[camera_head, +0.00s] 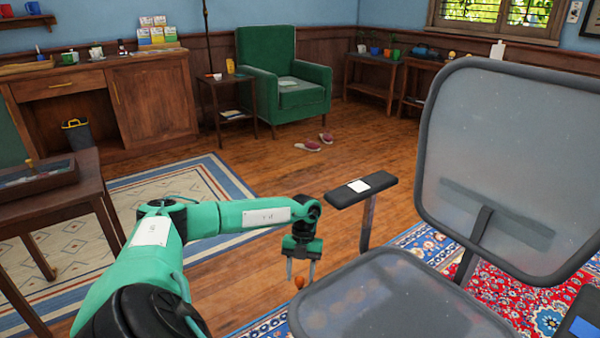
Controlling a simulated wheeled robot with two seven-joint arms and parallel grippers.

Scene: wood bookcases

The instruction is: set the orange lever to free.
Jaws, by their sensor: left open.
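The orange lever (299,283) is a small orange knob beside the left edge of the grey office chair's seat (395,300). Its stem is not visible. My left gripper (300,272) points straight down over it, with its two fingers apart. The knob shows between the fingertips or just below them; I cannot tell whether they touch it. Any markings for the lever's settings are not visible. My right gripper is not in view.
The chair's armrest (361,190) stands close to the right of my left wrist, and its tall backrest (520,160) fills the right side. A wooden table (55,205) is at left. Open wooden floor (250,180) lies behind, with a green armchair (284,80) beyond.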

